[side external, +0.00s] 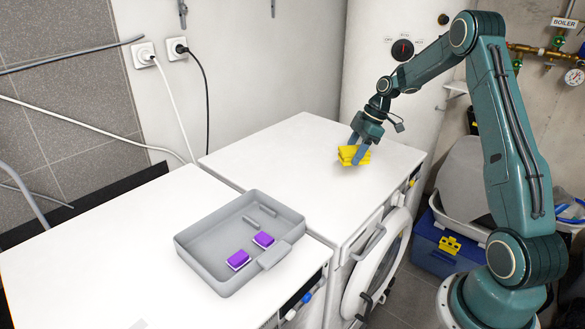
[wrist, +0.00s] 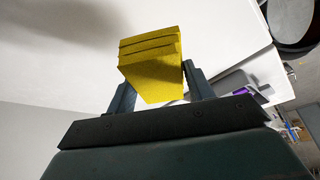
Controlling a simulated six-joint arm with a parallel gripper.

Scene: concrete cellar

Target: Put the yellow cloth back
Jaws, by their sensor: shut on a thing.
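The yellow cloth (side external: 352,155) is a folded, layered block at the right part of the far white machine top in the side external view. My gripper (side external: 361,148) is shut on it, with one finger on each side. In the wrist view the cloth (wrist: 152,62) sits between the two fingers of my gripper (wrist: 160,92). I cannot tell whether the cloth touches the white top or is held just above it.
A grey tray (side external: 188,244) with two purple-topped pieces (side external: 251,249) and small grey bars stands on the near white machine top (side external: 90,260). The far white top (side external: 290,150) is otherwise clear.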

